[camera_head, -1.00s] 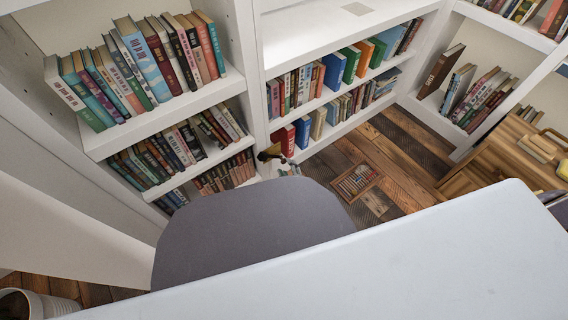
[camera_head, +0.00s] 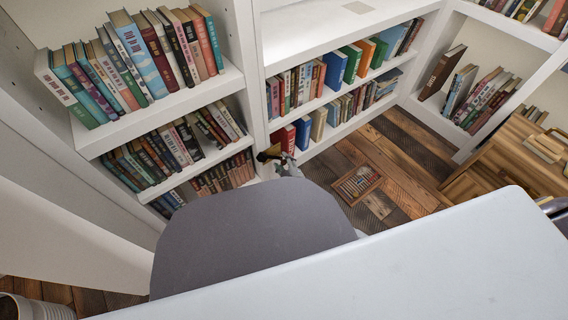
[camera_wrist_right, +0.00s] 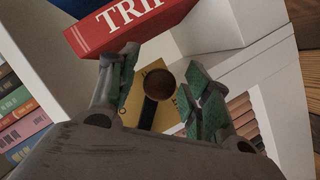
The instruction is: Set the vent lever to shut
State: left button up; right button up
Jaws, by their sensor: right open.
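The vent lever (camera_wrist_right: 155,84) shows in the right wrist view as a dark arm with a round brown knob, in front of a yellow plate (camera_wrist_right: 131,108) with dark marks. The marks are too small to read. My right gripper (camera_wrist_right: 161,62) is open, with one green-padded finger on each side of the knob. I cannot tell whether either finger touches it. In the head view the right gripper (camera_head: 284,160) is small, low by the bookshelf, beyond the grey chair back. The lever is too small there to tell its setting. My left gripper is not in view.
White shelves (camera_head: 205,92) full of books stand at the left and back. A red book (camera_wrist_right: 125,22) sits just above the fingers in the wrist view. A grey chair back (camera_head: 245,235) and a pale tabletop (camera_head: 400,275) fill the front.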

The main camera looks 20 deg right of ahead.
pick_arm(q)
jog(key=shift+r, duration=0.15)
pick_arm(e)
jog(key=shift+c, duration=1.1)
grip_shut()
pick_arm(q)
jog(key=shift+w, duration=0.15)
